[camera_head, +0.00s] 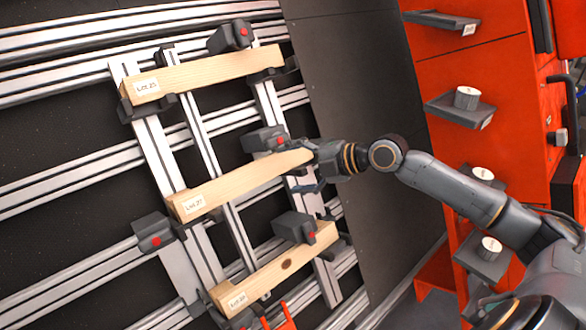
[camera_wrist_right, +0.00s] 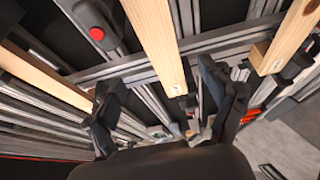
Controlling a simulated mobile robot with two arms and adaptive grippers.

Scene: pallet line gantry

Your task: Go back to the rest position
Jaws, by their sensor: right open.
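My right gripper (camera_head: 303,167) is open at the right end of the middle wooden slat (camera_head: 245,182), which is labelled Lot 27. In the right wrist view, the gripper's two dark fingers (camera_wrist_right: 165,98) stand wide apart. The end of a slat (camera_wrist_right: 160,50) shows between them in the picture; I cannot tell whether a finger touches it. The slat rests on the aluminium rails. My left gripper is not in view.
An upper slat (camera_head: 205,73) labelled Lot 25 and a lower slat (camera_head: 275,268) lie on the rail frame (camera_head: 150,150), with dark red-buttoned clamps (camera_head: 265,139) nearby. An orange cabinet (camera_head: 480,85) with small shelves (camera_head: 460,110) holding white cylinders stands right. A dark panel (camera_head: 350,80) lies between.

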